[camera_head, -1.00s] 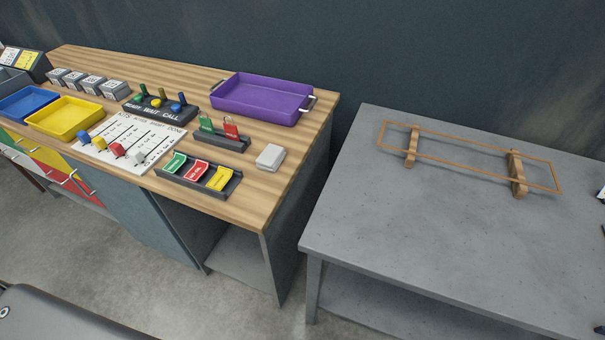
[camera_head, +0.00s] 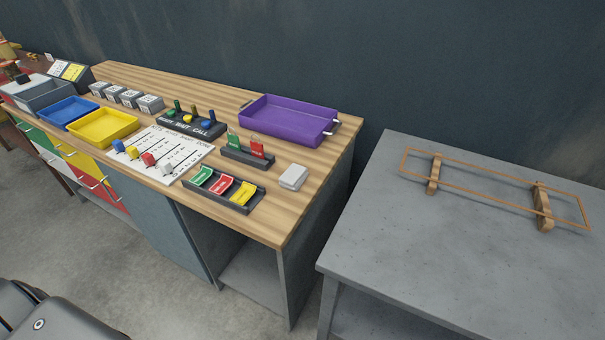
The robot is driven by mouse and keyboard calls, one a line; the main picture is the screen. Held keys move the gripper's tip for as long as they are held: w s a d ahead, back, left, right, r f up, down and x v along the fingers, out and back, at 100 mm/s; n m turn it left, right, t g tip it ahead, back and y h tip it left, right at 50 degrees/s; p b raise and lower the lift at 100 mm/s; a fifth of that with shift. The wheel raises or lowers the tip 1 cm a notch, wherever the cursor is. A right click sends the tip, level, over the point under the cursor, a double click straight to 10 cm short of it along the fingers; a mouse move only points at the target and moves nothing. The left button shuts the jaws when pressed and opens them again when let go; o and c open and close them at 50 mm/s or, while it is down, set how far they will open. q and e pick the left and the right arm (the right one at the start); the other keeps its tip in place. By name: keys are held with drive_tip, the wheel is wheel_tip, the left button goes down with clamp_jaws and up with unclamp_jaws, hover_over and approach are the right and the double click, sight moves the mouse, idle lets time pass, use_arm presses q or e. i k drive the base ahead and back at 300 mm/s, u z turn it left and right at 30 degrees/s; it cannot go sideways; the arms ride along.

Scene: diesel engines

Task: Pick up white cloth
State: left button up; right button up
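A small white folded piece (camera_head: 293,177), which looks like the white cloth, lies flat near the right end of the wooden-topped bench (camera_head: 318,190). It sits to the right of the dark tray with green, red and yellow cards (camera_head: 222,188) and below the purple tray (camera_head: 288,120). Neither gripper shows in the head view. A dark part of my own body shows at the lower left corner.
A grey table (camera_head: 440,255) with a wooden wire-like frame (camera_head: 495,190) stands to the right, past a gap. Yellow (camera_head: 102,127) and blue (camera_head: 68,111) trays, a white chart (camera_head: 185,150) and a peg block (camera_head: 190,124) crowd the bench's left. Floor in front is clear.

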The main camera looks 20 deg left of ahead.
sight(293, 179)
drive_tip(key=k, duration=1.25)
drive_tip(key=u, duration=0.4)
drive_tip(key=i, duration=0.45)
drive_tip(key=u, duration=0.9)
drive_tip(key=i, duration=1.35)
drive_tip(key=z, duration=0.65)
